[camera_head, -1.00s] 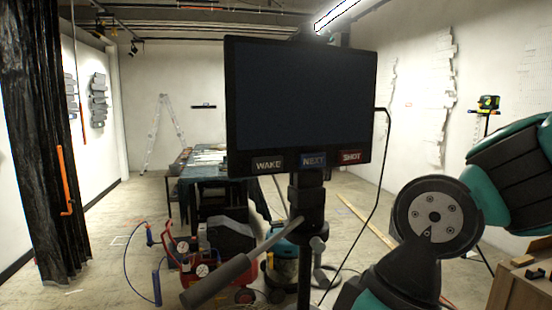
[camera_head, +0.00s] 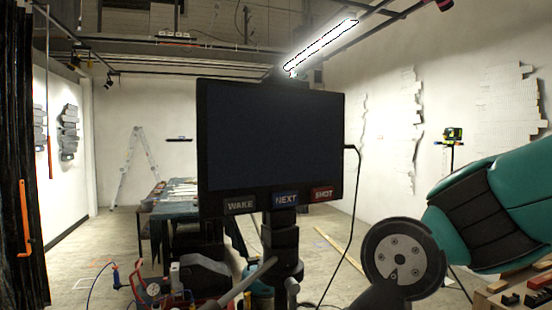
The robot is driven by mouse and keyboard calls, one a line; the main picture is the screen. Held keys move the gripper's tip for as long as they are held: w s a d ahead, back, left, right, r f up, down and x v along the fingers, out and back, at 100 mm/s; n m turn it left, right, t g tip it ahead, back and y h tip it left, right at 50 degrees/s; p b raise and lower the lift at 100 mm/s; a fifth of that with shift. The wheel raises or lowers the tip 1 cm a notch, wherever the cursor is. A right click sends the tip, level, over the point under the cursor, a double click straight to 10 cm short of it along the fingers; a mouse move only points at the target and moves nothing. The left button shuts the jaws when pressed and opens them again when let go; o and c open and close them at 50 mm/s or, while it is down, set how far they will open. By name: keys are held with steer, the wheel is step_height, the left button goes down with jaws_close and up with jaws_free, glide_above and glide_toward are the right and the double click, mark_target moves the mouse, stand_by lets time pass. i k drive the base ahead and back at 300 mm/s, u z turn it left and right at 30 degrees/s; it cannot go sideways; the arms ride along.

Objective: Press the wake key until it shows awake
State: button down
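The wake key (camera_head: 240,205) is a dark key with light lettering, at the lower left below the monitor's screen. The monitor screen (camera_head: 272,137) is dark and blank, with no text showing. The monitor stands on a dark post (camera_head: 281,245). Teal and black links of my arm show at the right, apart from the keys. My gripper is out of view.
A black cable (camera_head: 354,200) hangs from the monitor's right side. A cloth-covered table (camera_head: 178,208) and a ladder (camera_head: 134,165) stand behind at the left. A dark curtain (camera_head: 22,170) edges the far left. A bench with blocks (camera_head: 530,290) is at the lower right.

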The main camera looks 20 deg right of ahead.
mark_target(243, 205)
steer(key=z, duration=1.1)
steer(key=k, duration=0.55)
steer(key=u, duration=1.05)
